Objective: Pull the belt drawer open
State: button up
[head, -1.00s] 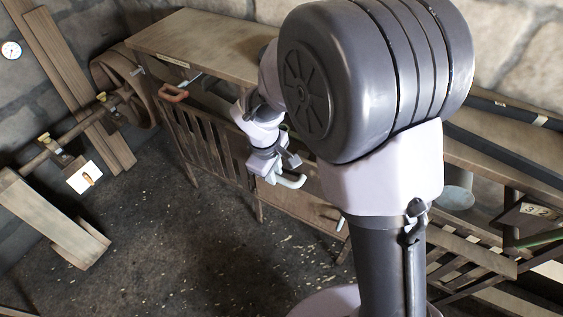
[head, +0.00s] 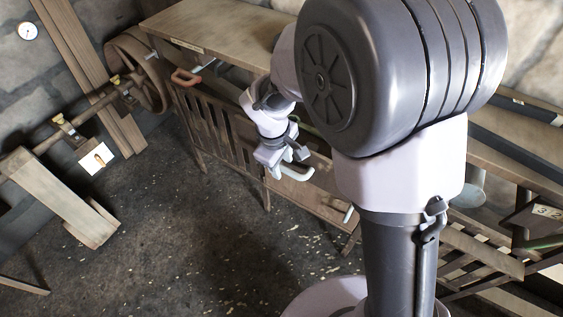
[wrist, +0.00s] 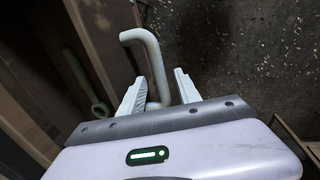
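In the head view a slatted front panel (head: 222,126) hangs below the wooden bench top, with a gap above it. Which part is the belt drawer I cannot tell for sure. A light grey curved handle (head: 301,173) juts out at the panel's right end. My gripper (head: 283,160) is at this handle. In the wrist view the handle (wrist: 151,58) rises between the two spread fingers of my gripper (wrist: 160,84). Slim gaps seem to show on both sides of it.
An orange handle (head: 186,77) sits at the panel's left end. A lower white handle (head: 348,213) is to the right. A wheel and shaft stand at the left wall. The dark floor (head: 190,240) before the bench is clear.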

notch_tip(320, 180, up, 17)
jog(key=s+a+p, duration=0.2)
jog(key=p, duration=0.4)
jog(key=shift+s, duration=0.4)
jog(key=s+d+m+t+y+b, duration=0.1)
jog(key=s+d+m+t+b, duration=0.1)
jog(key=s+d+m+b, duration=0.2)
jog(key=s+d+m+t+y+b, duration=0.2)
jog(key=s+d+m, duration=0.3)
jog(key=s+m, duration=0.6)
jog(key=shift+s+d+r+b, duration=0.15)
jog(key=shift+s+r+b, duration=0.1)
jog(key=shift+s+b, duration=0.55)
